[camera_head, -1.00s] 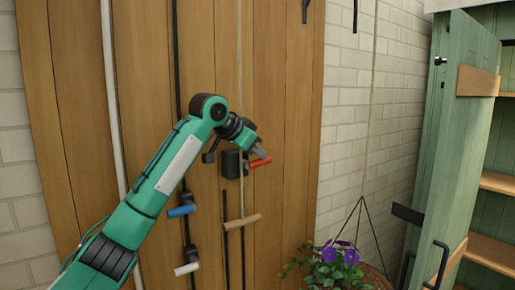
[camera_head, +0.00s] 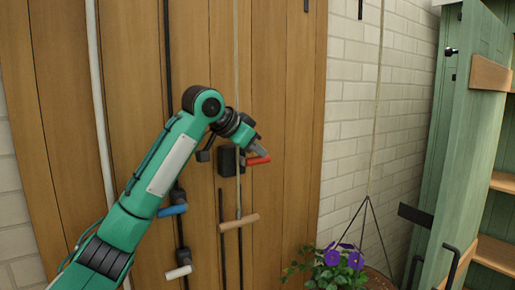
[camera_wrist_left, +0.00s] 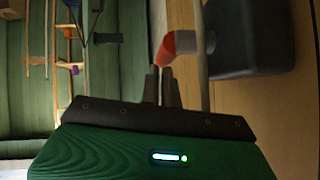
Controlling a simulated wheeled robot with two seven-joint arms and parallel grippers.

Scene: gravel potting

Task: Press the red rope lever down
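The red rope lever (camera_head: 258,160) sticks out to the right from a dark block (camera_head: 229,162) on the wooden panel. It looks roughly level, tilted slightly up at its outer end. My left gripper (camera_head: 259,148) is just above its outer part, fingers pointing down at it. In the left wrist view the two fingers (camera_wrist_left: 160,86) are almost together, and the red lever end (camera_wrist_left: 166,48) lies just beyond their tips. Nothing shows between the fingers. I cannot tell whether the tips touch the lever. My right gripper is not in view.
Blue (camera_head: 172,210), tan (camera_head: 239,222) and white (camera_head: 178,272) handles are lower on the panel. A hanging basket with purple flowers (camera_head: 343,258) is at the lower right. A green cabinet door (camera_head: 466,130) stands open at right. The brick wall (camera_head: 385,110) between is mostly clear.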

